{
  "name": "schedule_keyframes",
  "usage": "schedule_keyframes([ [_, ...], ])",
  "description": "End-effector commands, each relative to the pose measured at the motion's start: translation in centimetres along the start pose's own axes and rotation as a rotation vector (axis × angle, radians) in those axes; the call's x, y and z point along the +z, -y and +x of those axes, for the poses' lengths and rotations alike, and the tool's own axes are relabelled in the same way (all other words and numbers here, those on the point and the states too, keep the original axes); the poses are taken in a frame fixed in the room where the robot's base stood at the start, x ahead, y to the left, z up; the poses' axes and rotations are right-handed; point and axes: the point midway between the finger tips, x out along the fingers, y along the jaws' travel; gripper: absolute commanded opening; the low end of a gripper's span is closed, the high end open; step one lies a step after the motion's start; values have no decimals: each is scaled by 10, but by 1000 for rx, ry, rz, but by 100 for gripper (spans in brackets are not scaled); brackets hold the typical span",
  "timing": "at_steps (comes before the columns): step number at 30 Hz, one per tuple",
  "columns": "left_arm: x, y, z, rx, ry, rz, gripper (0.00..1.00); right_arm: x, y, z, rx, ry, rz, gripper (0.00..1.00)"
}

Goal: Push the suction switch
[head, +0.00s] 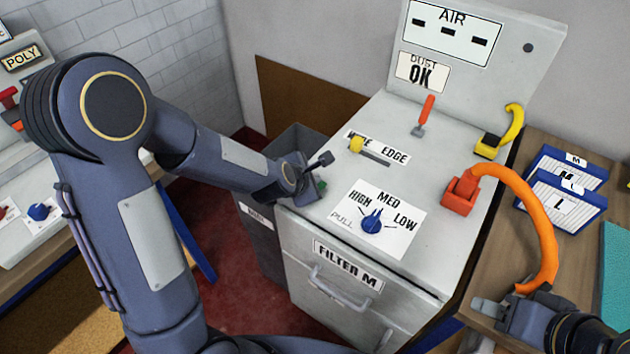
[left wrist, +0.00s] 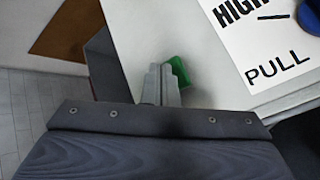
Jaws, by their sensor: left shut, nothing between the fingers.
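A green switch (left wrist: 179,71) sits at the left edge of the grey machine top (head: 335,185). In the head view only a sliver of the green switch (head: 322,186) shows beside my left gripper (head: 312,190). In the left wrist view my left gripper (left wrist: 161,84) is shut and empty, its fingertips right beside the switch and partly covering it. I cannot tell whether they touch. My right gripper (head: 487,306) is low at the right, near the end of the orange hose; its jaws are unclear.
The machine top carries a blue knob (head: 372,222), a yellow-knobbed slider (head: 357,145), an orange-handled lever (head: 425,112), a yellow hooked handle (head: 513,125) and an orange hose (head: 530,210). A dark bin (head: 262,230) stands left of the machine. Blue-edged card holders (head: 565,185) lie on the right table.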

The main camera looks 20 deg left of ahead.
Motion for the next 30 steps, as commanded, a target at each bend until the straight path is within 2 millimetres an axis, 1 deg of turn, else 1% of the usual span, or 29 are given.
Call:
schedule_keyframes([
  [1, 3, -3, -4, 1, 1, -1, 0, -2, 2, -5, 0, 0, 0, 38],
  [5, 7, -7, -9, 1, 1, 0, 0, -4, 4, -9, 0, 0, 0, 38],
  [17, 8, -8, -10, 1, 1, 1, 0, -5, 5, -10, 0, 0, 0, 38],
  [30, 30, -29, -40, 1, 1, -1, 0, -20, 18, -40, 0, 0, 0, 38],
])
